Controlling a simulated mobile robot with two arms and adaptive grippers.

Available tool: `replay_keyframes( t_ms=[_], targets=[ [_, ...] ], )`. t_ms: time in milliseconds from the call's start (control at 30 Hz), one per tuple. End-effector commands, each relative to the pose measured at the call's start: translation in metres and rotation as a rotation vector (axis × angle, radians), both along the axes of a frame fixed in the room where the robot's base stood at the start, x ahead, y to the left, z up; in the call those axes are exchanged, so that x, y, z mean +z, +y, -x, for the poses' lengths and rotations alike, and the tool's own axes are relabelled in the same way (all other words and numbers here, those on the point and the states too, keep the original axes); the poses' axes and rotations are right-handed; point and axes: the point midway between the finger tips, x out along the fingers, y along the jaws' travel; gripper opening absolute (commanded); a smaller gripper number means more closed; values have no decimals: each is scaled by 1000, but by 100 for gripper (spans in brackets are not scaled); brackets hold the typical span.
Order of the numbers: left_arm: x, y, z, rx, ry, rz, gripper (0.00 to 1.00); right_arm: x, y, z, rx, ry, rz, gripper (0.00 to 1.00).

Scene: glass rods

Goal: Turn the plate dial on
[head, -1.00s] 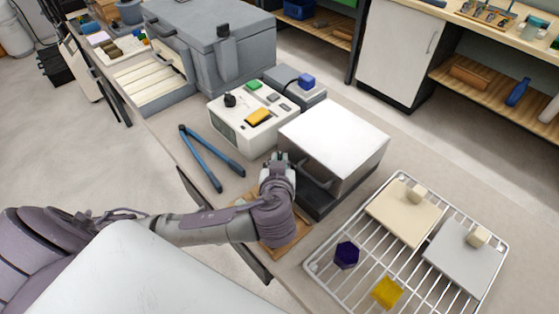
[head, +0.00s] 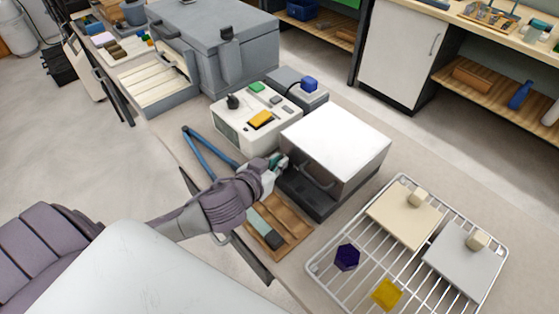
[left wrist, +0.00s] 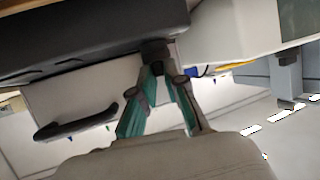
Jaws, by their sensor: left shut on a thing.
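A metal-covered box (head: 340,135) stands on a dark base (head: 318,202) in the head view. My left gripper (head: 277,162) is at the left front corner of this base. In the left wrist view, the left fingertips (left wrist: 162,72) are closed on a small dark knob (left wrist: 156,50) that juts from the dark base (left wrist: 85,40); I take it as the plate dial. The fingers hide part of it, and no dial mark is readable. My right gripper is not in view.
A white control box (head: 257,117) with a black knob (head: 233,101) stands behind. Blue-handled tongs (head: 208,152) lie left of the gripper. A wooden tray (head: 296,232) lies under my wrist. A wire rack (head: 325,268) with plates and coloured pieces is at right.

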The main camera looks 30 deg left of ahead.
Motion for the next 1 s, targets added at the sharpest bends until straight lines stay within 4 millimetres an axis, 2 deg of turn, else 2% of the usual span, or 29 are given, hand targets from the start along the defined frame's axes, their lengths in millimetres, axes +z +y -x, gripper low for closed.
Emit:
replay_keyframes(
  t_ms=[400,1000],
  targets=[
    [3,13,-4,-393,4,-11,0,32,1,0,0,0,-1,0],
    [5,19,-10,-727,-1,-7,0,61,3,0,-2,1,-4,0]
  ],
)
